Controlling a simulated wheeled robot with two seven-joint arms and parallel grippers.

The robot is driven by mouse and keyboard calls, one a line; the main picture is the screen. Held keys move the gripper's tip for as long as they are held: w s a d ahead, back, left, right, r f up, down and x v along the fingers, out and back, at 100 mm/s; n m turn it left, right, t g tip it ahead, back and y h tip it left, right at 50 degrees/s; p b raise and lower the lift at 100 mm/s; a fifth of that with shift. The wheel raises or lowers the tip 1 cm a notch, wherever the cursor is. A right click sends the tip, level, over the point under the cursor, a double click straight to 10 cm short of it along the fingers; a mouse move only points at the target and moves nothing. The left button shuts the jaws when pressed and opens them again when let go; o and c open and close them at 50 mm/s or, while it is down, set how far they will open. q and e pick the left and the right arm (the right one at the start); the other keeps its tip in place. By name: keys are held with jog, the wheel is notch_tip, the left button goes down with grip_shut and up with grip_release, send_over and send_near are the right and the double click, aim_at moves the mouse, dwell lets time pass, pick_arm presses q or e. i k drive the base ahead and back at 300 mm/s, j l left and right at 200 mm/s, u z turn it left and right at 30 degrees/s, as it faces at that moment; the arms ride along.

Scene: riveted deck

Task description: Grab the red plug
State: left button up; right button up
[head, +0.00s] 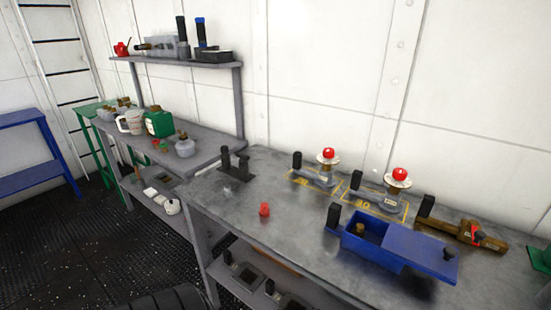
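A small red plug (264,210) stands on the grey metal bench (228,206), near its front edge and left of the blue tray. Nothing touches it. Neither of my grippers shows in the head view.
Behind are two red-topped valves (327,155) (400,175) and a black fixture (236,166). A side bench holds a green can (160,124) and a jug (131,122).

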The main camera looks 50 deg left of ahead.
aim_at(264, 212)
jog(key=u, duration=1.75)
